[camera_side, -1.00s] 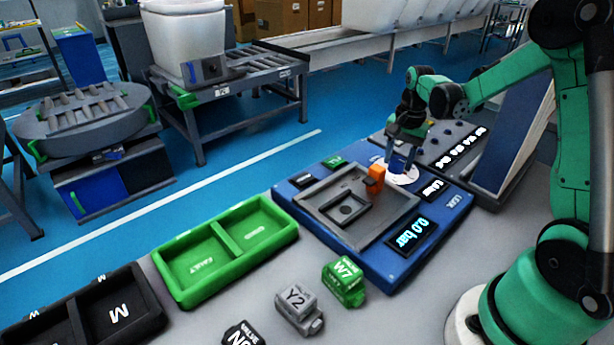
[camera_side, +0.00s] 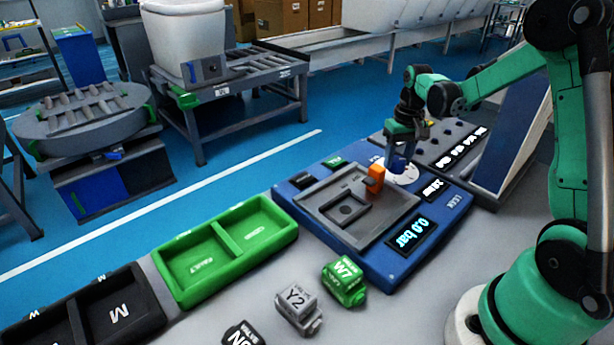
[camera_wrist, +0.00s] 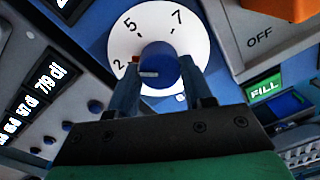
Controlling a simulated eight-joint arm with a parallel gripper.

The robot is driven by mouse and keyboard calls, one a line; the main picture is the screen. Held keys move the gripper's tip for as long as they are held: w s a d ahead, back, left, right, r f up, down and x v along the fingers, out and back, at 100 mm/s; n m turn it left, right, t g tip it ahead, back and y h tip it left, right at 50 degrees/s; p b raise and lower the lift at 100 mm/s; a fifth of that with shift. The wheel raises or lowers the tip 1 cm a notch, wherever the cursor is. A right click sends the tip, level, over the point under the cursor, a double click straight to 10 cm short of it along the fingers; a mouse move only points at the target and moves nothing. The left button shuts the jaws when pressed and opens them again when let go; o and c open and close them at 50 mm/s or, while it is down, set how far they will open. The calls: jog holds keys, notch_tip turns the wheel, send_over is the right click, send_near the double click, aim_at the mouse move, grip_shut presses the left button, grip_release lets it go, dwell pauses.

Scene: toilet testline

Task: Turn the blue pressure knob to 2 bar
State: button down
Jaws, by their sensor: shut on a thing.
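The blue pressure knob (camera_wrist: 158,66) sits on a white dial (camera_wrist: 190,30) marked 2, 5 and 7 in the wrist view. A white pointer line on the knob points left, a little below the 2 mark. A small red mark shows on the dial beside the 2. My gripper (camera_wrist: 160,85) is shut on the knob, one finger on each side. In the side view my gripper (camera_side: 398,165) reaches down onto the white dial (camera_side: 404,174), and its fingers hide the knob. The pressure display (camera_side: 411,234) on the blue panel reads 0.0 bar.
An orange clamp (camera_side: 375,178) stands left of the dial on the grey fixture (camera_side: 318,204). The green two-part tray (camera_side: 226,247) and loose blocks, W7 (camera_side: 344,281) and Y2 (camera_side: 298,308), lie nearer the camera. The grey button panel (camera_side: 440,146) is behind.

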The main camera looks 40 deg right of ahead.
aim_at(398, 158)
jog(key=shift+n, duration=1.1)
jog(key=shift+c, duration=1.8)
grip_release()
jog(key=shift+d+r, duration=0.1)
jog(key=shift+r, duration=2.7)
